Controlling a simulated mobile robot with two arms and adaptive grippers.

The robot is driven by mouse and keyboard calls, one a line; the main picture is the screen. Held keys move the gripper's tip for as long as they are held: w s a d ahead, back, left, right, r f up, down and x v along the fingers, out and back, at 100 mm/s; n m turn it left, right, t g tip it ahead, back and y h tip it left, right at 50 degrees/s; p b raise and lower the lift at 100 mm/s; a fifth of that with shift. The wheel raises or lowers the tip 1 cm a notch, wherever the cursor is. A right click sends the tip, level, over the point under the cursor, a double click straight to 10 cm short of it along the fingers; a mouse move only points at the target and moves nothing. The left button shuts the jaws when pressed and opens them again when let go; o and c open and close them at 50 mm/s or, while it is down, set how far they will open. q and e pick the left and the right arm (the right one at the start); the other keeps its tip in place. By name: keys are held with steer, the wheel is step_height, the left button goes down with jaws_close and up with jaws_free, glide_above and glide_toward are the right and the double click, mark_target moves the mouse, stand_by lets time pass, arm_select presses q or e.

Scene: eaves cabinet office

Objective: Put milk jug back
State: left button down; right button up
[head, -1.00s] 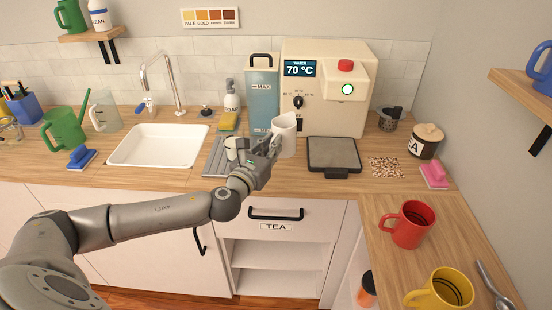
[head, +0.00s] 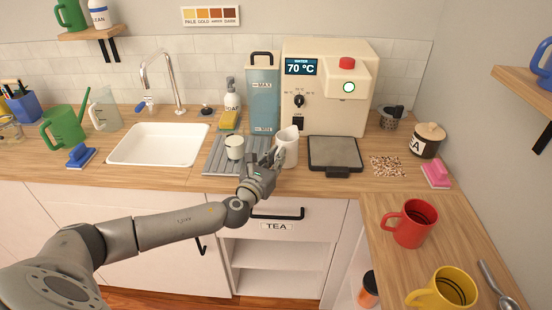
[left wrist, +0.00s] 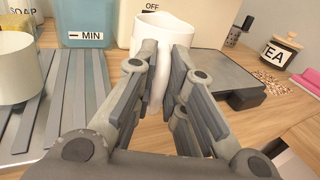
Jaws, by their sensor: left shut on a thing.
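The white milk jug (head: 288,150) is upright at the right end of the grey ribbed drainer, in front of the blue water tank. My left gripper (head: 266,165) is shut on its near side. In the left wrist view the jug (left wrist: 161,32) stands between the two fingers (left wrist: 163,85), with its spout rim up. The fingers hide part of it, and I cannot tell whether its base touches the counter. My right gripper is not in view.
A cream cup (head: 234,148) stands on the grey drainer (head: 218,164), left of the jug. A dark grey scale (head: 334,153) lies close to its right. The hot water machine (head: 325,105) and blue tank (head: 263,100) stand behind. The sink (head: 158,146) is further left.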

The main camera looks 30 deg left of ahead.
arm_select(q)
steer(key=shift+f, duration=0.15)
steer(key=c, duration=1.6)
jaws_free()
steer(key=shift+o, duration=0.5)
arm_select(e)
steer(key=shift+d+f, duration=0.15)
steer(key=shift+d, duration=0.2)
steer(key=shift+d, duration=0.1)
arm_select(q)
steer(key=shift+r, duration=0.2)
steer(key=shift+s+f, duration=0.1)
steer(key=shift+s, duration=0.15)
steer(key=s+b, duration=0.1)
steer(key=s, duration=1)
steer(key=shift+s+d+r, duration=0.2)
steer(key=shift+s+d, duration=0.05)
steer(key=shift+d, duration=0.1)
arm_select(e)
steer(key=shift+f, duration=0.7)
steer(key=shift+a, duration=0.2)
